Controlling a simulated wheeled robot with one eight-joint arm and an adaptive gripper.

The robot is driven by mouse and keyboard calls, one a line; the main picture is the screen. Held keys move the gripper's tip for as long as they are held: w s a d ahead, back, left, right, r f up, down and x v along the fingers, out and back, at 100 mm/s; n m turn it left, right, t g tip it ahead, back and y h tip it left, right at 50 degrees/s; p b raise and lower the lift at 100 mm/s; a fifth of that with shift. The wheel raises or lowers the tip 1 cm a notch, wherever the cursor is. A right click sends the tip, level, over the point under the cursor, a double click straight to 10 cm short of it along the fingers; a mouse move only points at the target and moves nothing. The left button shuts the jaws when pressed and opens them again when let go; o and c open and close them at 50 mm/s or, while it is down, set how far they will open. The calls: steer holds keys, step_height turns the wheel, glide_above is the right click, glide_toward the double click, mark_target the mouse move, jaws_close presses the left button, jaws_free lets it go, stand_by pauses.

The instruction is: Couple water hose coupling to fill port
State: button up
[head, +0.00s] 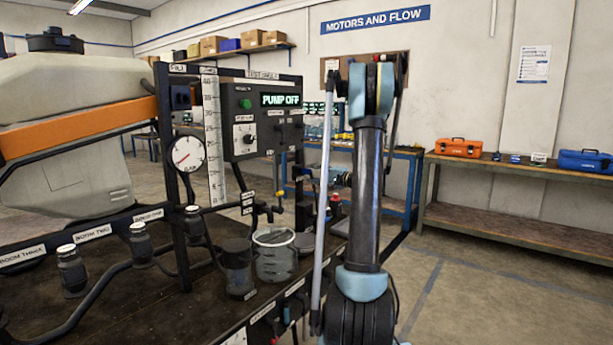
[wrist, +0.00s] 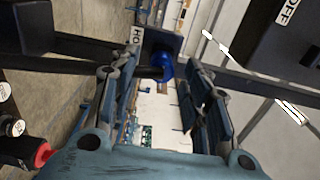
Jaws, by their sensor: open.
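In the wrist view my gripper (wrist: 158,80) is open, its two blue-grey fingers spread apart. A blue round piece (wrist: 160,66), which looks like the water hose coupling, shows between and beyond the fingertips. It sits against a dark plate with a partly cut-off label starting "HO" (wrist: 137,35). A dark bar or hose end lies beside it; I cannot tell whether the fingers touch either. In the head view my arm hides most of this spot. A label that seems to read "FILL" (head: 178,68) is on the rack's upper left; the fill port itself is not clear.
A bench rack (head: 180,215) carries a gauge (head: 188,153), a "PUMP OFF" panel (head: 281,100), a clear beaker (head: 274,256) and several nozzles. A white tank (head: 65,90) with an orange band stands left. A red knob (wrist: 41,154) is near my gripper. Floor at right is clear.

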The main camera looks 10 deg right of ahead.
mark_target(311, 172)
steer(key=shift+x, duration=1.35)
steer(key=shift+r, duration=0.1)
jaws_close()
stand_by(0.3)
steer(key=shift+v, duration=3.05)
